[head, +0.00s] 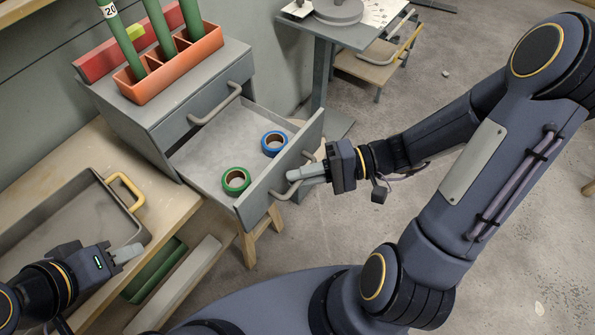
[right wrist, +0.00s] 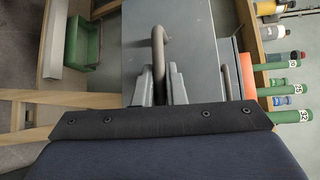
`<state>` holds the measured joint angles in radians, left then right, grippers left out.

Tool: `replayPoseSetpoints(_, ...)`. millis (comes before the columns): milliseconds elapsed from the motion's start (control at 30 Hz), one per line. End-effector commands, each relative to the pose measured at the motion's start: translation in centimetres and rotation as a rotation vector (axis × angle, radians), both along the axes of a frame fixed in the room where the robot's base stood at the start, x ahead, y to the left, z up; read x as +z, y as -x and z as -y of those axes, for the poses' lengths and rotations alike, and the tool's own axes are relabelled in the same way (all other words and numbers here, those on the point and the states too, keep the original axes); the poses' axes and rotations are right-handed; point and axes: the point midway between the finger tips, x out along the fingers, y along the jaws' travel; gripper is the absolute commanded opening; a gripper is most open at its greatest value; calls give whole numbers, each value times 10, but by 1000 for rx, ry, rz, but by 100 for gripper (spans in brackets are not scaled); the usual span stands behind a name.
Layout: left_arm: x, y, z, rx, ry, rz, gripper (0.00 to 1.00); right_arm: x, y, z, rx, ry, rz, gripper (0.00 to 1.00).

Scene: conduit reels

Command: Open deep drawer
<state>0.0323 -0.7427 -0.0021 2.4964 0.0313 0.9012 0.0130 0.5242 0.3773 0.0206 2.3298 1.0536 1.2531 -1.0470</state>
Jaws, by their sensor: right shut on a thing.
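The deep drawer (head: 203,163) of the grey cabinet (head: 170,128) stands pulled out, with its inside in view in the head view. A green tape roll (head: 236,181) and a blue tape roll (head: 274,143) lie in it. My right gripper (head: 300,174) is at the drawer front and shut on the drawer's bar handle (head: 283,192). In the right wrist view the handle (right wrist: 159,50) passes between the two fingers (right wrist: 160,85). My left gripper (head: 128,254) is at the lower left, away from the cabinet; its finger gap cannot be made out.
An upper drawer with a handle (head: 216,106) is closed. An orange holder (head: 170,65) with green tubes stands on top of the cabinet. A grey tray (head: 122,213) with a yellow handle lies on the wooden bench at left. A small table (head: 345,35) stands behind; open floor lies at right.

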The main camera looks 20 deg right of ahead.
Motion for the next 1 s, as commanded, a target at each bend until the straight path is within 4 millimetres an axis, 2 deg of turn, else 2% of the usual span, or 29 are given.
replayPoseSetpoints(167,0,0,0,0,0,0,36,0,0,0,1,1,0,0)
replayPoseSetpoints(200,0,0,0,0,0,0,36,0,0,0,1,1,0,13)
replayPoseSetpoints(267,0,0,0,0,0,0,36,0,0,0,1,1,0,20)
replayPoseSetpoints(567,0,0,0,0,0,0,36,0,0,2,-1,0,0,20)
replayPoseSetpoints(667,0,0,0,0,0,0,36,1,1,12,-5,2,0,20)
replayPoseSetpoints(1000,-1,0,0,0,0,0,36,9,9,66,-2,3,1,20)
